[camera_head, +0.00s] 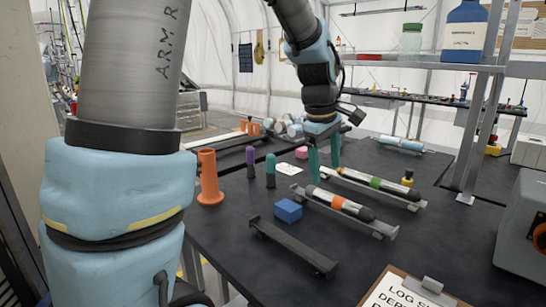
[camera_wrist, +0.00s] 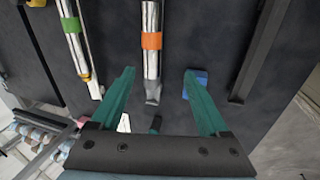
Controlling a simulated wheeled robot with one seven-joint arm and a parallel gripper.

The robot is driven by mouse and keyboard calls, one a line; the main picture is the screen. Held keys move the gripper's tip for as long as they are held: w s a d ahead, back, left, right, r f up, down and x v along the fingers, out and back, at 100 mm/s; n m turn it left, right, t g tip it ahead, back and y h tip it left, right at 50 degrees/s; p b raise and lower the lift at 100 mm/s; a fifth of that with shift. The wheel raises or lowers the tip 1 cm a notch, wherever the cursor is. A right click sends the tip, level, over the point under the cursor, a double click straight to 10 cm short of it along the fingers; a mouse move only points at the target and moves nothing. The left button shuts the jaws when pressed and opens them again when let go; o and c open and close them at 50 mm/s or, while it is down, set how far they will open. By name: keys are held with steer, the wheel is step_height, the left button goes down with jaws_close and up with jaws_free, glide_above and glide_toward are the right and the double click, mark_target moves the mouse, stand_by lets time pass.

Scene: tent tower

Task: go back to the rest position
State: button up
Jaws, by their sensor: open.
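My gripper (camera_head: 323,158) hangs above the dark table, its two teal fingers apart and pointing down. The wrist view shows the same open gripper (camera_wrist: 160,85) with nothing between its fingers. A silver tube with an orange band (camera_head: 338,203) lies in a grey cradle just in front of and below the gripper. The tube also shows in the wrist view (camera_wrist: 152,20), ahead of the gap between the fingers. A second tube with a green band (camera_head: 375,183) lies in another cradle behind it; it also shows in the wrist view (camera_wrist: 70,25).
An empty dark cradle (camera_head: 292,247) lies near the front edge. A blue block (camera_head: 288,210), an orange cylinder (camera_head: 209,177), purple (camera_head: 250,160) and teal (camera_head: 270,170) pegs and a pink block (camera_head: 302,152) stand about. A shelf post (camera_head: 474,140) rises at right. A clipboard (camera_head: 410,290) lies in front.

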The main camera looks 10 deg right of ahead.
steer(key=s+a+f+m, duration=0.2)
steer(key=a+f, duration=0.1)
steer(key=a, duration=0.5)
steer(key=s+a+f+m+y, duration=0.1)
steer(key=s+a+f+m, duration=0.2)
steer(key=a, duration=0.6)
steer(key=s+a+f+m, duration=0.2)
steer(key=a+f+m, duration=0.1)
steer(key=a, duration=0.5)
steer(key=shift+s+a+f+y, duration=0.15)
steer(key=shift+s+f+y, duration=0.15)
steer(key=shift+f+y, duration=0.15)
